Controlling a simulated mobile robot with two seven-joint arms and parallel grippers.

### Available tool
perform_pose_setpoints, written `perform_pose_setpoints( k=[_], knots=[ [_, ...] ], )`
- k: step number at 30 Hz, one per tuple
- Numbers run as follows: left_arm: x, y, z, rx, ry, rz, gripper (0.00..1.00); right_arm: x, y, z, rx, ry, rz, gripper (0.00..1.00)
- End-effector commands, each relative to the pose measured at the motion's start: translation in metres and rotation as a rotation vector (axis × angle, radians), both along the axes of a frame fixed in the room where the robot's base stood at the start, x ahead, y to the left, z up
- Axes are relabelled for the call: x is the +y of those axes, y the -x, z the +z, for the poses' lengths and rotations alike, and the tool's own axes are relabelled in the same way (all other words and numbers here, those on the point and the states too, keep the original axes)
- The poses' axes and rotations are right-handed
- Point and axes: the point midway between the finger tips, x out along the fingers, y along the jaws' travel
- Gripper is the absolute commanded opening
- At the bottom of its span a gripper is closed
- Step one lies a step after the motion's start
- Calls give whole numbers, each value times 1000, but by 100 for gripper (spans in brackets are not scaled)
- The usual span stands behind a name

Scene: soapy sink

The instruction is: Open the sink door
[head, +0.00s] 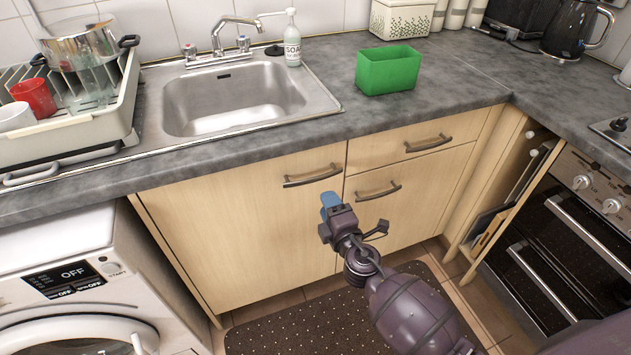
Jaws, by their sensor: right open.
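The sink door (237,225) is a pale wood cabinet front below the steel sink (230,98), and it is closed. Its curved metal handle (312,177) runs sideways near the door's top right corner. My right gripper (330,201) is in front of the door's right edge, just below and to the right of the handle. It is open and empty, with blue fingertips, and looks apart from the handle. The exact gap in depth is hard to tell. My left gripper is not in view.
A drawer (419,143) and another cupboard door (391,194) with handles adjoin on the right. A washing machine (75,275) stands at left, an oven (560,250) at right. A dotted mat (290,330) covers the floor. A green box (388,70) sits on the counter.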

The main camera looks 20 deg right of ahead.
Motion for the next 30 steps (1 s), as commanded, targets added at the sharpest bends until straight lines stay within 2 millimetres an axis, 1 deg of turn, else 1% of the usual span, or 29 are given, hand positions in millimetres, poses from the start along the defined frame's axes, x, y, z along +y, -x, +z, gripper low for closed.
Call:
perform_pose_setpoints(
  k=[1, 9, 15, 21, 30],
  knots=[
    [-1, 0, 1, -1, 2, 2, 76, 0, -10, 2, -3, 1, 0, 43],
    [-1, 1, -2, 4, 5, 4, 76, 2, -52, 0, 0, 0, 0, 43],
    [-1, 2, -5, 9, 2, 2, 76, 2, -75, -1, 1, 0, -1, 43],
    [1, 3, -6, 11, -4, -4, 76, 3, -85, 0, 1, 0, -1, 43],
    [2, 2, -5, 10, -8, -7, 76, 3, -87, 0, 0, -1, -1, 43]
  ],
)
